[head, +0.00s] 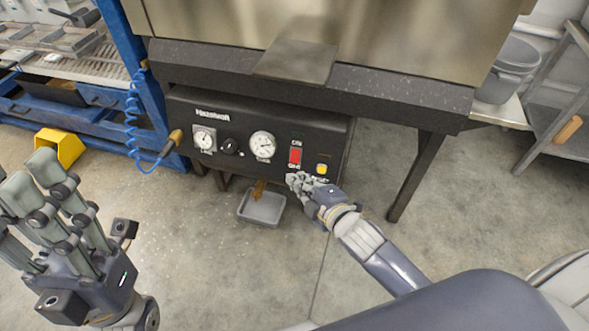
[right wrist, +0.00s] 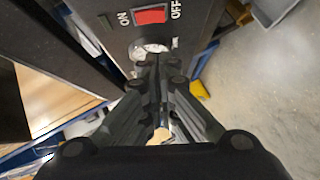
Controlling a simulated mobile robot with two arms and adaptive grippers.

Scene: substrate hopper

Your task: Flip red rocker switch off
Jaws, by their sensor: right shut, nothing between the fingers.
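The red rocker switch (head: 295,155) is on the right part of the black control panel (head: 233,168), with a label above and one below it. In the right wrist view the red switch (right wrist: 151,16) lies between the words ON and OFF. Which side is pressed in is too small to tell. My right gripper (head: 294,180) is shut and empty, its fingertips just below the switch in the head view. In the right wrist view its fingers (right wrist: 152,62) come together below the switch, over a round gauge. My left gripper (head: 22,172) is open and empty, at the left, away from the panel.
A yellow button (head: 321,169) sits right of the switch; gauges (head: 263,145) and a black knob (head: 230,146) are left of it. The dark hopper ledge (head: 390,86) overhangs the panel. A grey tray (head: 262,208) is below. A table leg (head: 412,180) stands to the right.

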